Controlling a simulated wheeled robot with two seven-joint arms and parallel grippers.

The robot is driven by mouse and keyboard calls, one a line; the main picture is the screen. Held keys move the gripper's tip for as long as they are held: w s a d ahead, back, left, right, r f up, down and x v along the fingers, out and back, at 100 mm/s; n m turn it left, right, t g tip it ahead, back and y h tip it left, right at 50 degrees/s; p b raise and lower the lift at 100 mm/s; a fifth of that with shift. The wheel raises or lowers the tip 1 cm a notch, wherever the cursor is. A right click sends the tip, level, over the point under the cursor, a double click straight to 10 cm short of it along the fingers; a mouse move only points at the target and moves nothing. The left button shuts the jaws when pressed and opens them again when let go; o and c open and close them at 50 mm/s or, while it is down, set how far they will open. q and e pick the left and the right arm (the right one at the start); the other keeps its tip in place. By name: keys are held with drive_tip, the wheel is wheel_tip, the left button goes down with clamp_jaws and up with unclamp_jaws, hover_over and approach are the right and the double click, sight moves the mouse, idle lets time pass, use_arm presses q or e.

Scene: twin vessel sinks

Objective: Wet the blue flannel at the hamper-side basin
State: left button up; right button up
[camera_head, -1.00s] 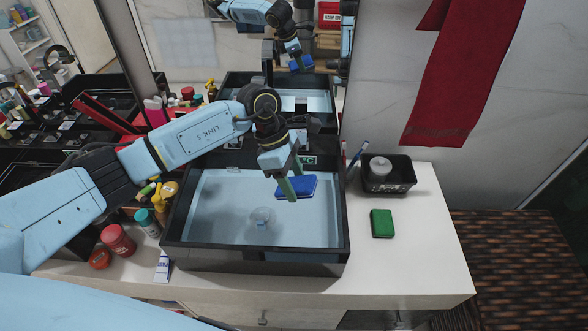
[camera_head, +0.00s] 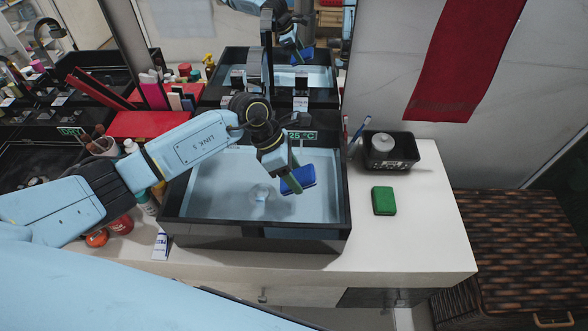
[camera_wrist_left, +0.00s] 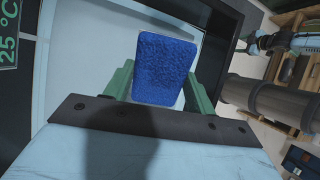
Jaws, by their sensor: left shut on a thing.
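The blue flannel (camera_head: 300,178) is a small folded pad held over the right-hand basin (camera_head: 228,234), the one nearer the wicker hamper (camera_head: 520,245). My left gripper (camera_head: 290,178) is shut on it. The left wrist view shows the flannel (camera_wrist_left: 166,70) between the two green fingers. It looks slightly tilted; I cannot tell whether it touches the water (camera_head: 220,190). The basin is a black-rimmed box with a pale blue inside and a drain near its middle. A green display (camera_head: 302,135) at its back reads 25 °C. My right gripper is out of view.
A mirror stands behind. The counter's right front is clear.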

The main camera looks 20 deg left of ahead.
sight(305, 176)
use_arm(q)
drive_tip(key=shift+f+b, duration=2.85)
drive_tip(key=shift+f, duration=1.55)
drive_tip(key=shift+r, duration=0.1)
wheel_tip(305, 176, up, 5)
drive_tip(key=p, duration=0.4)
drive_tip(key=shift+r+p, duration=2.9)
drive_tip(key=shift+r, duration=1.55)
